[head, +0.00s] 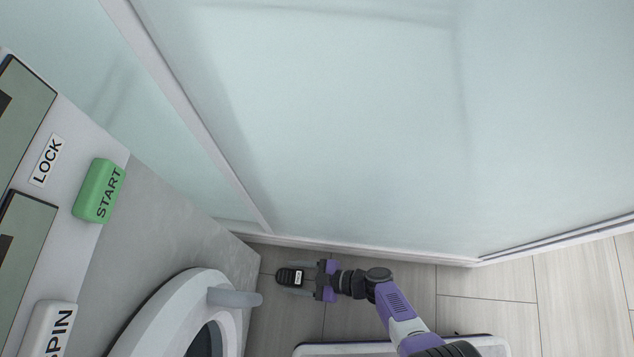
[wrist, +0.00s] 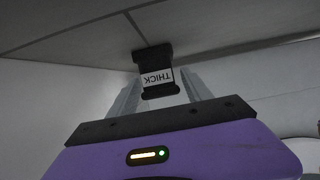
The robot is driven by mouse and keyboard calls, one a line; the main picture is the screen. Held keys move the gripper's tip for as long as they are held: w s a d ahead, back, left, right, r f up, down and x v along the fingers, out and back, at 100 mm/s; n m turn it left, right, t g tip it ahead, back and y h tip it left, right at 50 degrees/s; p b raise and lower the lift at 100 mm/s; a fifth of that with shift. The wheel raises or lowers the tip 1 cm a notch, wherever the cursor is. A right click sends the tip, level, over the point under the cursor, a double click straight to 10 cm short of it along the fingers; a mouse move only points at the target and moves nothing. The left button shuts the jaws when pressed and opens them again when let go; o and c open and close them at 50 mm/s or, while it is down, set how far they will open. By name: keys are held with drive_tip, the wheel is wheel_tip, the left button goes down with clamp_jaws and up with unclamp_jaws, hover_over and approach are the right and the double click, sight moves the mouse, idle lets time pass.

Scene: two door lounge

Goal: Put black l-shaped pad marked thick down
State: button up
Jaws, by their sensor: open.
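The black pad (head: 286,275) shows low in the head view, over the floor beside the wall base. In the wrist view, the pad (wrist: 152,58) is dark, with a white label reading THICK, upside down. My gripper (head: 289,278) is open around the pad, with a finger on each side. In the wrist view the fingers of my gripper (wrist: 157,88) stand apart, with the pad between and beyond them.
A grey machine with a round white door (head: 180,310) and a green START button (head: 99,190) stands at left. A frosted glass panel (head: 330,110) rises behind the pad. Bare tiled floor (head: 480,290) lies to the right.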

drive_tip(key=shift+s+r, duration=0.1)
drive_tip(key=p+v, duration=0.3)
drive_tip(key=v, duration=0.9)
idle(0.4)
